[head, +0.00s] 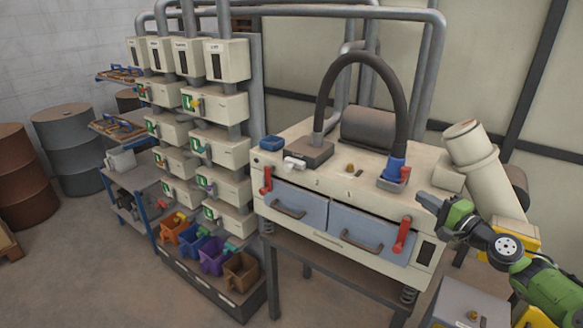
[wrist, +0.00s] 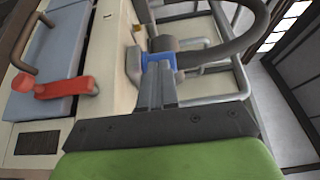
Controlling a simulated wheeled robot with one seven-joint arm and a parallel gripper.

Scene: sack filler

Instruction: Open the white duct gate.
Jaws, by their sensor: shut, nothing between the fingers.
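No part is plainly labelled as the white duct gate. A small white fitting (head: 293,163) sits on the cream machine top, beside a dark box at the black hose's left end. I cannot tell whether it is the gate or how it stands. A thick cream duct (head: 478,168) leans at the machine's right end. My gripper (head: 424,198) is by the machine's right front corner, apart from the white fitting. In the wrist view my gripper's fingers (wrist: 156,75) are together and empty, pointing towards a blue collar (wrist: 160,60), which they partly cover.
The black hose (head: 357,62) arches over the machine top to the blue collar. Red levers (head: 402,235) stand by the blue-grey drawers (head: 355,238). A cream valve rack (head: 218,150) with coloured bins stands left. Open floor lies in front.

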